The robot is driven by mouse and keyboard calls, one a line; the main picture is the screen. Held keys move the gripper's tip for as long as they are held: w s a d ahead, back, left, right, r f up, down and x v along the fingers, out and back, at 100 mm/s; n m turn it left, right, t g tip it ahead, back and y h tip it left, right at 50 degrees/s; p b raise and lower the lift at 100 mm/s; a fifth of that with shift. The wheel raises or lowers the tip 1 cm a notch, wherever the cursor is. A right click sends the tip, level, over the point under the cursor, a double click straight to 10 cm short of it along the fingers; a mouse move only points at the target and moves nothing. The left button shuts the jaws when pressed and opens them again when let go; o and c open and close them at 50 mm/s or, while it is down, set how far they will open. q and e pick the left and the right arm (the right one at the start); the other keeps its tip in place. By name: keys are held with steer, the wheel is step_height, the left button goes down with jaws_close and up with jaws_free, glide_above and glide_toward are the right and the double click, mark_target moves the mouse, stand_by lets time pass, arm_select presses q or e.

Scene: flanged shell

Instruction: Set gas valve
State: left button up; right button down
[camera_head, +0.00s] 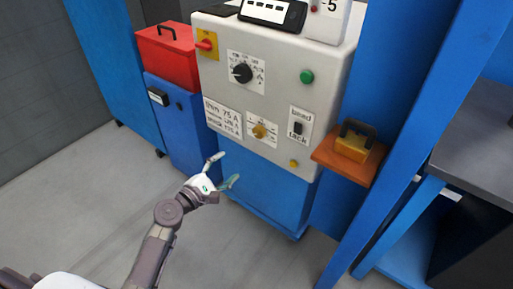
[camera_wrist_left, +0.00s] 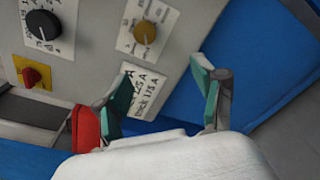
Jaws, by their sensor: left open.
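A grey control panel (camera_head: 277,88) stands on a blue cabinet. Low on its front is a small yellow knob (camera_head: 259,131) on a white marked plate; I cannot read its markings, so I cannot confirm it is the gas valve. In the left wrist view the knob (camera_wrist_left: 145,31) shows beyond and above the fingers. My left gripper (camera_head: 223,169) is open and empty, below and left of the knob, apart from the panel. Its two green-padded fingers also show in the left wrist view (camera_wrist_left: 160,85). My right gripper is not in view.
The panel also has a black dial (camera_head: 242,73), a red switch on yellow (camera_head: 206,43), a green button (camera_head: 307,76) and a bead/tack switch (camera_head: 298,127). A shelf with a yellow block (camera_head: 354,143) juts out right. A red box (camera_head: 168,56) sits left. Floor is clear.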

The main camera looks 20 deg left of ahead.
arm_select(q)
step_height(320, 180, up, 3)
steer(key=w, duration=0.2)
glide_toward(257, 134)
steer(key=w, duration=0.3)
steer(key=shift+n+t+h, duration=0.3)
steer(key=shift+t, duration=0.1)
steer(key=x, duration=0.2)
steer(key=d+b+x, duration=0.1)
steer(key=x, duration=0.2)
steer(key=shift+s+f, duration=0.1)
steer(key=shift+f, duration=0.15)
steer(key=shift+w+d, duration=0.15)
steer(key=shift+w, duration=0.2)
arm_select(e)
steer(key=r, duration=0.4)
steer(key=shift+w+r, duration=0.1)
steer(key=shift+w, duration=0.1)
arm_select(q)
steer(key=c, duration=1.1)
steer(key=shift+c, duration=0.2)
